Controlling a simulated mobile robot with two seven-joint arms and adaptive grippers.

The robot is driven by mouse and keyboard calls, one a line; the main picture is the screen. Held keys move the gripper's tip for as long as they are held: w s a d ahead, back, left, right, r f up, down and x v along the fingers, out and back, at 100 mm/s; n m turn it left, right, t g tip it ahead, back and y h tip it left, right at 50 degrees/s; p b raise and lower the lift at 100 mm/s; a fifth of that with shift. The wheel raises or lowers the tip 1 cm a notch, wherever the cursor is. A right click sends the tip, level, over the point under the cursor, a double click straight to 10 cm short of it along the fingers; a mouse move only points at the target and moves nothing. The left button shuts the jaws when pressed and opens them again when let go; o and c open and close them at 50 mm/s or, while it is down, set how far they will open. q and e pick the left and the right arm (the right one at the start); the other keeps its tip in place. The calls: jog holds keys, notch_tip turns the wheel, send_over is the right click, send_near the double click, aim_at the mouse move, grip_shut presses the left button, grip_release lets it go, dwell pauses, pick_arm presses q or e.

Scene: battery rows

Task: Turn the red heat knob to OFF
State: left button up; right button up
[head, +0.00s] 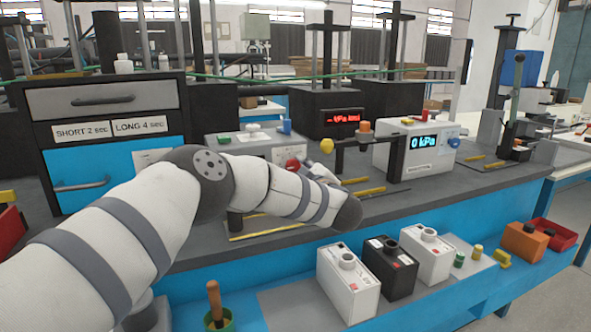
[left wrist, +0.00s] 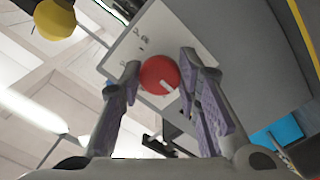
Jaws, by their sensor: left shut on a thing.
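The red heat knob (left wrist: 155,82) shows in the left wrist view as a round red face with a short white mark pointing toward the lower right. It is in front of a pale panel (left wrist: 128,48) with small dark markings too small to read. My left gripper (left wrist: 160,66) has one finger on each side of the knob and is shut on it. In the head view a bit of the red knob (head: 292,165) shows just above my left forearm, which hides most of the gripper. My right gripper is in neither view.
A yellow knob (head: 327,146) stands close to the right of the red one. A drawer cabinet (head: 105,98) is at left.

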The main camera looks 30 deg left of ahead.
pick_arm(q)
jog(key=shift+f, duration=0.1)
dwell(0.3)
jog(key=o, duration=1.1)
jog(key=shift+o, duration=0.2)
jog(key=shift+d, duration=0.1)
jog(key=v, duration=1.2)
